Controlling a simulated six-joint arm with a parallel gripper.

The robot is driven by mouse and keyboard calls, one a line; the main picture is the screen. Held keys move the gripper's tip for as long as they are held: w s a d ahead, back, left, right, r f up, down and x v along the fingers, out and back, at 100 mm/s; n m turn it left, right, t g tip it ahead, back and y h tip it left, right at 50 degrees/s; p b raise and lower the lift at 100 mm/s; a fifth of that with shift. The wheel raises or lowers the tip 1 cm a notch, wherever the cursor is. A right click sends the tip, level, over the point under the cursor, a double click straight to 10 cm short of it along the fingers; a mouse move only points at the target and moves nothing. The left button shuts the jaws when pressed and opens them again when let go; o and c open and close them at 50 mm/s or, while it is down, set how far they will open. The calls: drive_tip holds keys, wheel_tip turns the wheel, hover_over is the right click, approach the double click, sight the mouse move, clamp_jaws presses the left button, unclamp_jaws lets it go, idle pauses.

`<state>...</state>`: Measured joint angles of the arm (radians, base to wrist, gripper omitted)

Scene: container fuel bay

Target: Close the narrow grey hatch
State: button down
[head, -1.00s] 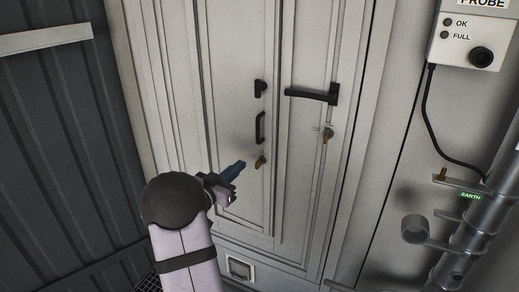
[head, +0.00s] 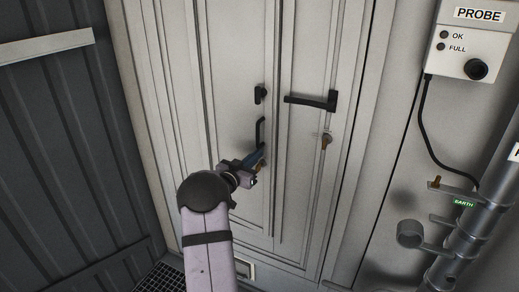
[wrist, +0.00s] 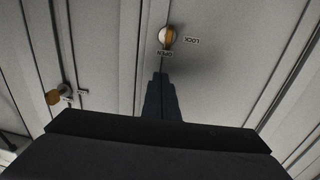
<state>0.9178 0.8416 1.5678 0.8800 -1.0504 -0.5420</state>
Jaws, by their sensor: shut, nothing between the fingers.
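Two narrow grey door panels stand side by side, the left panel (head: 238,120) and the right panel (head: 303,160); I cannot tell for sure which is the hatch. Both look nearly flush with the frame. The right one has a black lever (head: 312,101) lying level and a brass key (head: 326,140).
A probe box (head: 463,42) with a hanging cable and a grey pipe with brackets (head: 466,245) stand at the right. A dark ribbed wall (head: 60,150) is at the left. A floor grating (head: 162,278) lies below. Space before the panels looks clear.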

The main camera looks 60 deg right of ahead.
sight(264, 146)
drive_tip(key=shift+s+d+p, duration=0.15)
drive_tip(key=shift+d+p, duration=0.3)
drive_tip(key=shift+d, duration=0.9)
drive_tip(key=shift+s+d+f+n+t+b, duration=0.1)
drive_tip(key=shift+d+n+t+b, duration=0.15)
drive_tip(key=shift+d+b, duration=0.3)
drive_tip(key=shift+s+d+f+n+t+b, duration=0.1)
drive_tip(key=shift+d+n+t+b, duration=0.05)
drive_tip(key=shift+d+t+b, duration=0.3)
drive_tip(key=shift+d+r+t+b, duration=0.1)
drive_tip(key=shift+d+t+b, duration=0.2)
drive_tip(key=shift+b, duration=0.05)
drive_tip(key=shift+r+n, duration=0.3)
drive_tip(key=shift+r, duration=0.15)
drive_tip(key=shift+a, duration=0.1)
